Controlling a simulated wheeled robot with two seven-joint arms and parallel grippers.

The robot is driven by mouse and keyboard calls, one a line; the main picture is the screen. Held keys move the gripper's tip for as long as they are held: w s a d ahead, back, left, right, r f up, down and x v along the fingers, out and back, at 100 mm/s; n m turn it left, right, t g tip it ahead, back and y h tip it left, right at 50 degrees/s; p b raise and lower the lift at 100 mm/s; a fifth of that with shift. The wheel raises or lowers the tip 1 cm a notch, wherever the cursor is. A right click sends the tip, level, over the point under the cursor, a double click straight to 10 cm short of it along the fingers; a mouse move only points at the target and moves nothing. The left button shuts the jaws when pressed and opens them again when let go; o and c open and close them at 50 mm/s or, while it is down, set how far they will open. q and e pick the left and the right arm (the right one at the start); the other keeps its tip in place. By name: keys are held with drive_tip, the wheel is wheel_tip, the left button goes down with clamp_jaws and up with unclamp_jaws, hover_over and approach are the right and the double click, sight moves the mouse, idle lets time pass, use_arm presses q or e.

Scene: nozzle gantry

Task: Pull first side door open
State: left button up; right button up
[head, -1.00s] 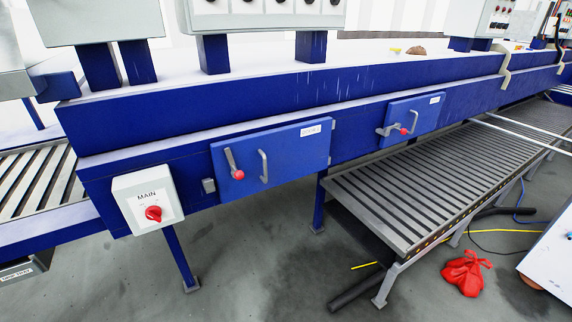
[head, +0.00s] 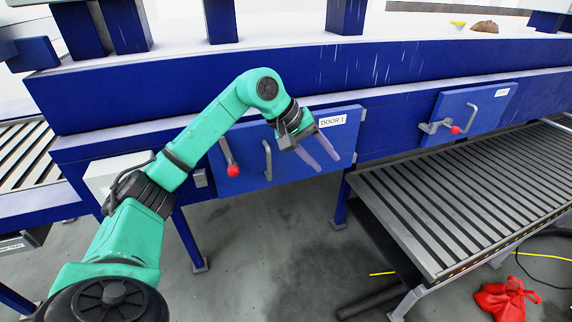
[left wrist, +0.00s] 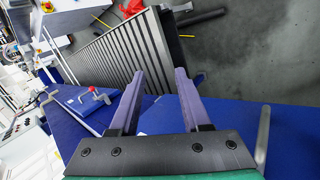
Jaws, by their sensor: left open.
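The first side door (head: 250,150), a blue panel labelled DOOR 1, looks shut in the side of the long blue machine. Its grey upright bar handle (head: 267,160) and a grey lever with a red knob (head: 233,171) are on its left half; the lever slants down. My left gripper (head: 328,163) is open and empty in front of the door, right of the bar handle and apart from it. In the left wrist view, nothing is between the fingers (left wrist: 160,73), and a grey bar, apparently the handle (left wrist: 263,138), stands to their right. My right gripper is out of view.
A second blue door (head: 478,108) with its lever level is farther right. A slatted conveyor (head: 460,180) juts out right of the first door. A white box (head: 110,172) is partly behind my left arm. Red cloth or bag (head: 505,299) lies on the floor.

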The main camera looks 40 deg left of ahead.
sight(268, 162)
use_arm(q)
drive_tip(key=s+a+r+m+y, duration=0.2)
drive_tip(key=s+a+y, duration=0.15)
drive_tip(key=a, duration=0.35)
drive_tip(key=s+a+r+m+y, duration=0.2)
drive_tip(key=s+a+y, duration=0.15)
drive_tip(key=a, duration=0.35)
drive_tip(key=shift+g, duration=0.5)
drive_tip(key=x, duration=0.5)
drive_tip(key=w+x, duration=0.1)
drive_tip(key=x, duration=0.8)
drive_tip(key=shift+w+d+f, duration=0.15)
drive_tip(key=shift+w+d, duration=0.1)
drive_tip(key=shift+w, duration=0.05)
clamp_jaws()
